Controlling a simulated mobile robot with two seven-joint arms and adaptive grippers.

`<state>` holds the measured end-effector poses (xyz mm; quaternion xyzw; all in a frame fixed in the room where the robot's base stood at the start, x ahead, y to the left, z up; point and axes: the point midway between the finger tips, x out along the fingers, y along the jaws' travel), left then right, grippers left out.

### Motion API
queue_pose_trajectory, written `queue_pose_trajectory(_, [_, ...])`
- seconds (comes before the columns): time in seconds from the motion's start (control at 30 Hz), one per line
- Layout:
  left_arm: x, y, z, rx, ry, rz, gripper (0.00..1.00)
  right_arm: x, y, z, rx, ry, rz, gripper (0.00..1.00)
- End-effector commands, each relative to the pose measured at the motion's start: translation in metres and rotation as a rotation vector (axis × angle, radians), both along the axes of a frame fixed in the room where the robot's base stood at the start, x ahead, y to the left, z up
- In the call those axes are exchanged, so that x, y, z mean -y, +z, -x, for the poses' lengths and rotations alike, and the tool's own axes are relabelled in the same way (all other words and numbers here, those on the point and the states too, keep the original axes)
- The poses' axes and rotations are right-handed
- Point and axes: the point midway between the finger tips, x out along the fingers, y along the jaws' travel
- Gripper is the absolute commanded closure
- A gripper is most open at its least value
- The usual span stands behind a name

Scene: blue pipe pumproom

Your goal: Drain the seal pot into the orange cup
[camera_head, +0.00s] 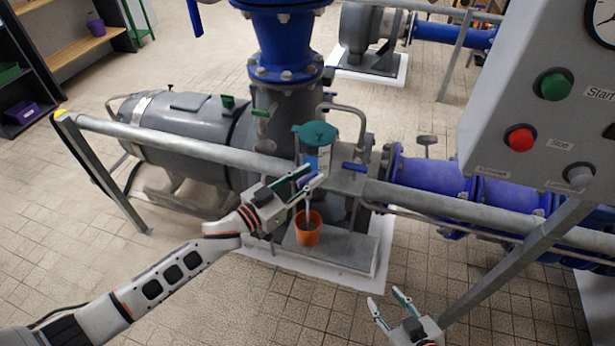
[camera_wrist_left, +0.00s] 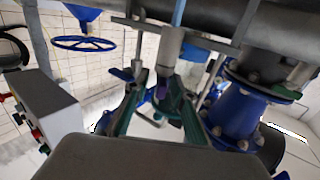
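The seal pot (camera_head: 317,158) is a clear-looking upright cylinder with a teal lid, beside the grey pump. The orange cup (camera_head: 308,236) stands upright on the grey plinth below it. A thin pale vertical line runs down to the cup's mouth; I cannot tell whether it is a spout or liquid. My left gripper (camera_head: 308,181) is at the pot's lower end, above the cup, partly hiding the outlet. In the left wrist view its teal fingers (camera_wrist_left: 156,98) stand apart around a small purple part (camera_wrist_left: 161,92). My right gripper (camera_head: 388,308) is open and empty at the lower right.
A grey rail (camera_head: 190,147) crosses in front of the pump, passing near the pot. A control box (camera_head: 545,110) with green and red buttons stands at the right, its slanted post (camera_head: 520,262) below. Tiled floor is free at the front.

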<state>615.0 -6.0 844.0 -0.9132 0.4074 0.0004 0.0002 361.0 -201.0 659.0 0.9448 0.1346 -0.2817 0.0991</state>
Motion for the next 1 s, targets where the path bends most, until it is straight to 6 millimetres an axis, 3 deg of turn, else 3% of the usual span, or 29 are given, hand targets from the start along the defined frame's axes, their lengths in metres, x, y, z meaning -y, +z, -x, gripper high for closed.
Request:
queue_pose_trajectory(0.1, [-0.0002, 0.0001, 0.0001, 0.0, 0.0, 0.0, 0.78, 0.0001, 0.0001, -0.0001, 0.0, 0.0, 0.0, 0.6])
queue_pose_trajectory(0.2, [-0.0002, 0.0002, 0.0001, 0.0, 0.0, 0.0, 1.0, 0.0003, 0.0, -0.0001, 0.0, 0.001, 0.001, 0.6])
queue_pose_trajectory(1.0, [0.0001, 0.0008, 0.0004, 0.0, -0.175, 0.002, 1.0, 0.0014, 0.006, -0.0003, 0.0, 0.001, 0.004, 0.6])
